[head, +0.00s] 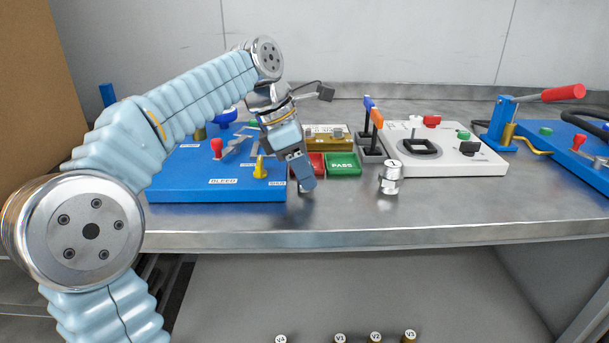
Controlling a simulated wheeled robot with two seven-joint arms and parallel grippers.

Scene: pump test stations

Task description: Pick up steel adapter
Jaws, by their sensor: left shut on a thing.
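My left gripper (303,180) reaches down to the metal bench, right of the left blue station. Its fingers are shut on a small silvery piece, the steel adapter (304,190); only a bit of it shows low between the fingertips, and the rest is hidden. It is at or just above the bench top; I cannot tell which. A separate upright silver cylinder (390,178) with a dark mark on top stands on the bench to the right, apart from the gripper. My right gripper is not in view.
The left blue station (215,190) has a red knob and a yellow handle. Red (316,163) and green PASS (343,164) trays lie behind the gripper. A white control box (440,155) and another blue station (575,150) stand right. The front right bench (480,210) is clear.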

